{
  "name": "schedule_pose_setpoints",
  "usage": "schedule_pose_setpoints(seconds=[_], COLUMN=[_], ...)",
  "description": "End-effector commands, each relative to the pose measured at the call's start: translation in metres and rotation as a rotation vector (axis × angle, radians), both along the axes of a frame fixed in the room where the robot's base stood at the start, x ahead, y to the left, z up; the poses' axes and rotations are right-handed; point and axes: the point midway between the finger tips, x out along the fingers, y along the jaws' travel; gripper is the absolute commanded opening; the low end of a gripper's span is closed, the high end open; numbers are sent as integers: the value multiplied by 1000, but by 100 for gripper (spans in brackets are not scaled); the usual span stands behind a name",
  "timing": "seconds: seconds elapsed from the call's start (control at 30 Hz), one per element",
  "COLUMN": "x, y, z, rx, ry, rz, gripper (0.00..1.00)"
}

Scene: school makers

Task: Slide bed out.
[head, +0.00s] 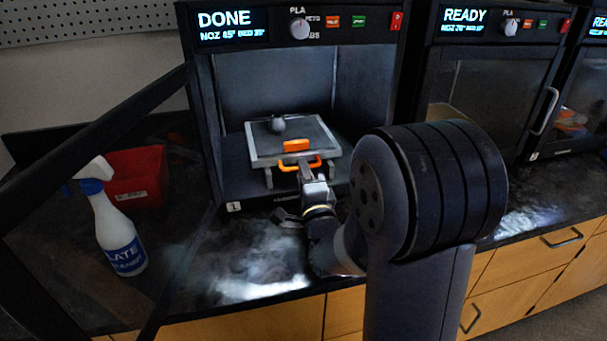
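The printer marked 1 (200,95) stands with its door (100,125) swung open to the left; its screen reads DONE. Inside it, the grey bed (262,150) lies level and carries a small dark rounded object (277,125) and an orange block (296,145). An orange handle (285,167) sits at the bed's front edge. My gripper (309,172) is at the handle, in front of the bed. Its fingers are too small and partly covered to show whether they are closed on the handle. My arm hides the printer's lower right front.
A white spray bottle (118,235) and a red bin (137,178) stand left, behind the open door's frame. A second printer (485,95), marked READY, is shut on the right. The dark counter (245,265) is clear in front of the open printer. Wooden drawers (540,265) lie below.

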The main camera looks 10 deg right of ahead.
Motion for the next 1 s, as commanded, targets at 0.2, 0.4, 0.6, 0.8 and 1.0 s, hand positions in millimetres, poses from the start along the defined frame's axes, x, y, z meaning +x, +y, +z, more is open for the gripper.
schedule_pose_setpoints(seconds=[0.2, 0.4, 0.6, 0.8, 1.0], x=[0, 0, 0, 0, -1], y=[0, 0, 0, 0, 0], z=[0, 0, 0, 0, -1], rx=[0, 0, 0, 0, 0], ry=[0, 0, 0, 0, -2], rz=[0, 0, 0, 0, 0], gripper=[10, 0, 0, 0, 0])
